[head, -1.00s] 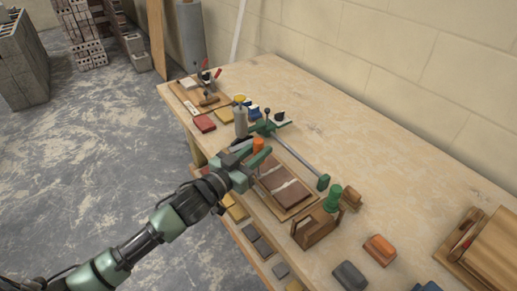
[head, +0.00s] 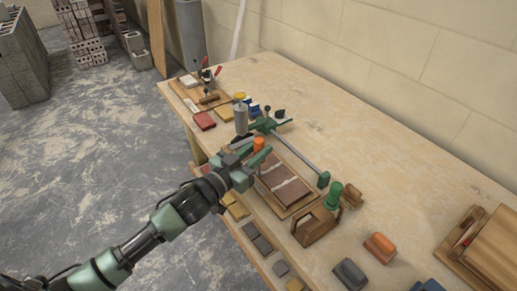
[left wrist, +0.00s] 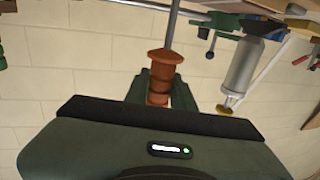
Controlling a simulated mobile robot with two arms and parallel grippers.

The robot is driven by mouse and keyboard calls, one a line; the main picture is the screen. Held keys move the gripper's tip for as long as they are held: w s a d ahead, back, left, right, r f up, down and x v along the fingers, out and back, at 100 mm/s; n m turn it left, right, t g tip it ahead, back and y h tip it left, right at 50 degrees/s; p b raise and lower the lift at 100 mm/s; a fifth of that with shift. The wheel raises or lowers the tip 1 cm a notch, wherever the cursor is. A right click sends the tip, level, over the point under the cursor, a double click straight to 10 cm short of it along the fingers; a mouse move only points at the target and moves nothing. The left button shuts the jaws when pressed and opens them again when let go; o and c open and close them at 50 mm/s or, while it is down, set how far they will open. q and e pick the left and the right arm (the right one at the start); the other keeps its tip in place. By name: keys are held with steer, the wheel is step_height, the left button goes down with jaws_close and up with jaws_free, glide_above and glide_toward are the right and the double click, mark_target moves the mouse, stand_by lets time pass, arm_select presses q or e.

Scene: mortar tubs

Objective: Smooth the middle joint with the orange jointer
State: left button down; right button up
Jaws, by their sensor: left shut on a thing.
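My left gripper (head: 256,154) is shut on the orange jointer (head: 259,143), whose orange handle sticks up between the fingers. I cannot tell whether the jointer touches a joint. My right gripper is not in view.
A green clamp with a long bar (head: 295,153) lies along the panel's far side. A wooden tote with a green-topped thing (head: 317,225) stands at its near end. A grey tube (head: 241,121) stands beyond the gripper.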

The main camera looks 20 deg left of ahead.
arm_select(q)
steer(key=shift+w+d, duration=0.15)
steer(key=shift+w+d+f, duration=0.1)
steer(key=shift+w+d, duration=0.2)
steer(key=shift+w, duration=0.1)
steer(key=shift+w+d, duration=0.1)
stand_by(0.3)
steer(key=shift+w+d+p, duration=0.3)
steer(key=shift+w+d, duration=0.05)
steer(key=shift+w, duration=0.1)
steer(key=shift+w+d, duration=0.45)
steer(key=shift+w, duration=0.15)
steer(key=shift+w+d, duration=0.1)
